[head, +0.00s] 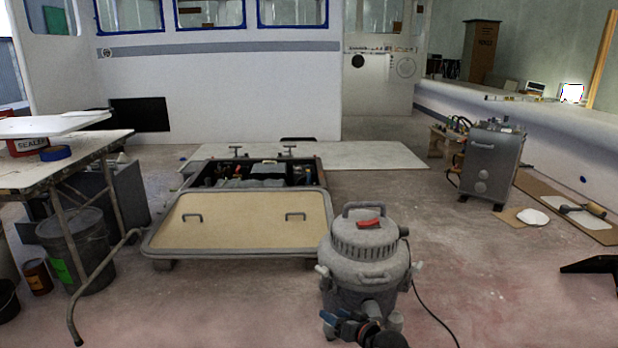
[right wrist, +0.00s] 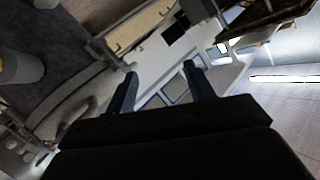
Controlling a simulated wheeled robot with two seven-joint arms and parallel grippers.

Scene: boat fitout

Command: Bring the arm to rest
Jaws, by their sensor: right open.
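My right gripper (head: 340,319) shows low in the middle of the head view, in front of the grey shop vacuum (head: 366,262), with its dark wrist at the bottom edge. In the right wrist view its two dark blue fingers (right wrist: 160,90) stand apart with nothing between them. That view is strongly rolled, with the floor at upper left and the ceiling at lower right. I cannot tell from the head view whether the gripper touches the vacuum. My left gripper is out of view.
A low hatch with a tan lid (head: 245,222) lies behind the vacuum. A work table (head: 60,172) with a bucket (head: 75,250) under it stands at left. A grey metal cabinet (head: 490,165) stands at right. A black cable crosses the floor right of the vacuum.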

